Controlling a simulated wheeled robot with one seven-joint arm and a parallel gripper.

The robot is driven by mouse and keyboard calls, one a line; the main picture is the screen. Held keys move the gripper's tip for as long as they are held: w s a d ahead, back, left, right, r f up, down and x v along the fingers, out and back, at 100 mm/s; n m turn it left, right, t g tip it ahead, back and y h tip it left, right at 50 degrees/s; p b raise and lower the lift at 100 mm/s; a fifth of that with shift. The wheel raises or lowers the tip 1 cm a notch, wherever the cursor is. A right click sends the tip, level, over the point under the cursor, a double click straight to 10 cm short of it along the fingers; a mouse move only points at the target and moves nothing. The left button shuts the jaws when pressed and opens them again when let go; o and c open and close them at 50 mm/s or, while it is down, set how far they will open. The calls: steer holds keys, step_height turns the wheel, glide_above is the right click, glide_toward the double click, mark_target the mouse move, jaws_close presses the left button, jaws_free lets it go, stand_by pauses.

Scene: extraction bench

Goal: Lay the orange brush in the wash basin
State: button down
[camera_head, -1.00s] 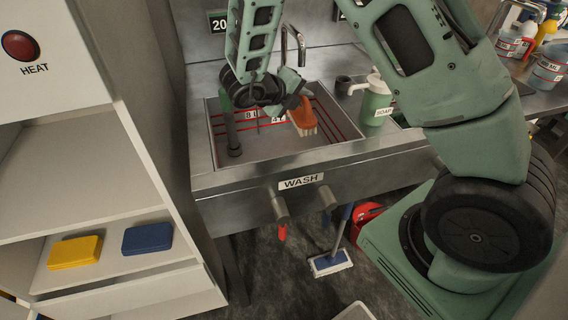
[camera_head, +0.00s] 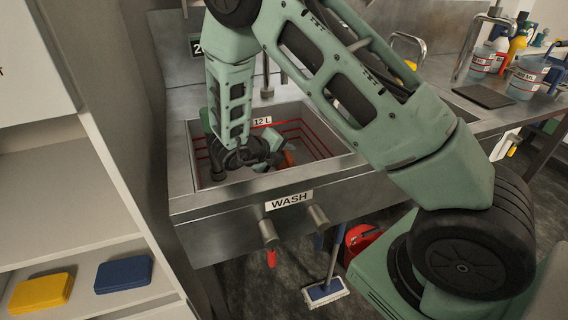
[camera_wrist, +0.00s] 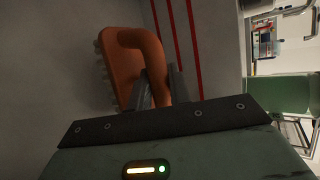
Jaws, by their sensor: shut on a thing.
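The orange brush (camera_head: 289,158) is low inside the wash basin (camera_head: 300,122) in the head view, mostly hidden by my gripper (camera_head: 272,157) and arm. In the wrist view the brush (camera_wrist: 122,72) has a looped handle and a block with bristles along its left side. My gripper (camera_wrist: 160,92) is shut on the handle there. The basin's grey inner surface (camera_wrist: 50,60) and its red lines show around the brush. I cannot tell whether the brush touches the basin floor.
A WASH label (camera_head: 289,200) and two knobs are on the basin's front. A tap (camera_head: 267,75) stands behind. A dark upright pipe (camera_head: 216,160) is at the basin's left. A white shelf unit (camera_head: 70,190) stands close on the left. Bottles and tubs are at the far right.

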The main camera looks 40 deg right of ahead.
mark_target(284, 163)
steer(key=shift+f, duration=1.75)
steer(key=shift+f, duration=0.1)
steer(key=c, duration=1.3)
jaws_free()
steer(key=shift+a, duration=0.15)
steer(key=v, duration=1.2)
steer(key=shift+b, duration=0.45)
